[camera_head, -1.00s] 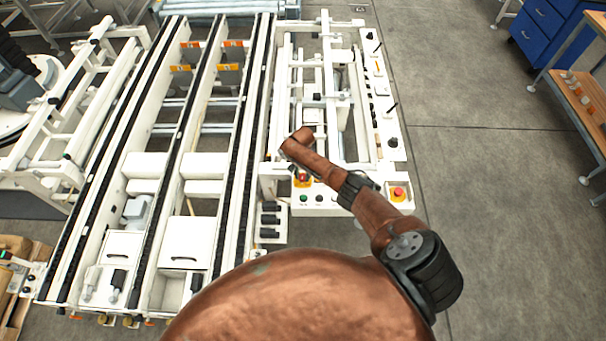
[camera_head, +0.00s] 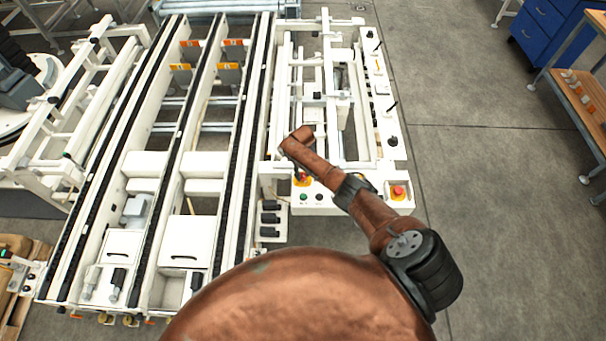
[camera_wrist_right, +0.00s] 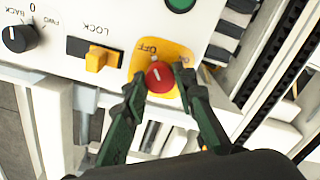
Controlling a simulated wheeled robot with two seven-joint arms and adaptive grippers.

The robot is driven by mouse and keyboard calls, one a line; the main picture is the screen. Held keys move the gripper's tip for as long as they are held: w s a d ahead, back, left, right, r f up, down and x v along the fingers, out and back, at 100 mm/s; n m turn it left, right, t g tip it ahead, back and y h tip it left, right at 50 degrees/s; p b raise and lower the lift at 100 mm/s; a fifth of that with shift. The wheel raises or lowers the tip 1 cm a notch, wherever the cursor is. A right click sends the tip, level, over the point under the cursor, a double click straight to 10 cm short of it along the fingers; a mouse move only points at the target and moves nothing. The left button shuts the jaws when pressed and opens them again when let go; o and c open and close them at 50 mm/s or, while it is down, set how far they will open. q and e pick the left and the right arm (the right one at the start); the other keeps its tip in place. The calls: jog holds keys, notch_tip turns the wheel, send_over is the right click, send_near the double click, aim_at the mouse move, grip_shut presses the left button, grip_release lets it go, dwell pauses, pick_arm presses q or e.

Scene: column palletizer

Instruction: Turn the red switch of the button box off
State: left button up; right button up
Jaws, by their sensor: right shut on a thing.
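The button box (camera_head: 335,207) is a white panel at the front of the right-hand frame in the head view. Its red switch (camera_wrist_right: 159,76) is a round knob with a white line, on a yellow plate (camera_wrist_right: 172,50) marked OFF and ON. In the head view the yellow plate (camera_head: 304,182) shows just below the end of my right arm. My right gripper (camera_wrist_right: 162,88) has one green finger on each side of the red switch and is shut on it. In the head view my right gripper (camera_head: 299,174) is mostly hidden by my arm. My left gripper is not in view.
Next to the switch are a yellow LOCK slider (camera_wrist_right: 100,58), a black selector knob (camera_wrist_right: 20,38) and a green button (camera_wrist_right: 180,3). A red emergency stop (camera_head: 398,192) is at the box's right end. Conveyor rails stand to the left. The floor (camera_head: 490,220) at right is clear.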

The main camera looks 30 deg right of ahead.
aim_at(303, 175)
jog(key=shift+s+f+n, duration=0.1)
jog(key=shift+n, duration=0.4)
jog(key=o, duration=1.2)
jog(key=shift+c, duration=0.2)
jog(key=shift+r, duration=0.2)
notch_tip(303, 175, up, 12)
jog(key=shift+f, duration=0.15)
